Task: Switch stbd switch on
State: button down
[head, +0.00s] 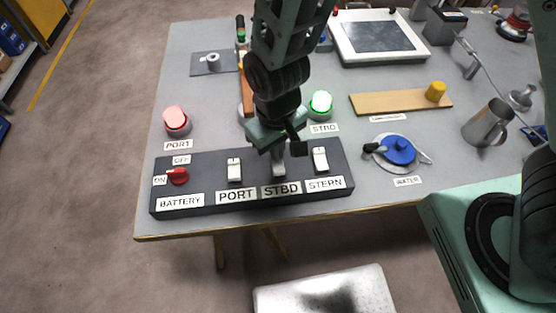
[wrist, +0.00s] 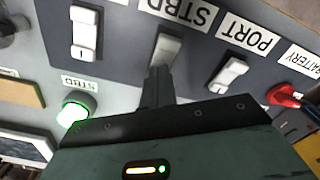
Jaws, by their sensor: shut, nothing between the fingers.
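The stbd switch (head: 279,171) is a pale rocker on the dark switch panel (head: 345,178), above its STBD label (head: 281,190). My gripper (head: 278,152) is shut and empty, pointing down at this switch and hiding its far part. In the wrist view the closed fingertips (wrist: 158,80) are at the end of the stbd switch (wrist: 168,48); I cannot tell whether they touch. The switch looks shaded there, and no mark shows on it. The round STBD lamp (head: 321,104) glows green, and it also glows in the wrist view (wrist: 75,110).
The port switch (head: 234,170) and stern switch (head: 320,160) stand close on either side. A red battery knob (head: 178,176) is at the panel's left. The PORT lamp (head: 175,120) is red. A blue water valve (head: 398,150) and metal mug (head: 487,125) are to the right.

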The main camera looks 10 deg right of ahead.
notch_tip(320, 180, up, 7)
jog(key=p, duration=0.6)
dwell(0.6)
jog(key=s+d+r+n, duration=0.1)
jog(key=s+d+r, duration=0.3)
jog(key=r, duration=0.4)
jog(key=s+d+r+n, duration=0.1)
jog(key=s+d+r, duration=0.3)
jog(key=s+r, duration=0.3)
notch_tip(320, 180, up, 2)
jog(key=shift+y, duration=0.3)
jog(key=shift+s, duration=0.1)
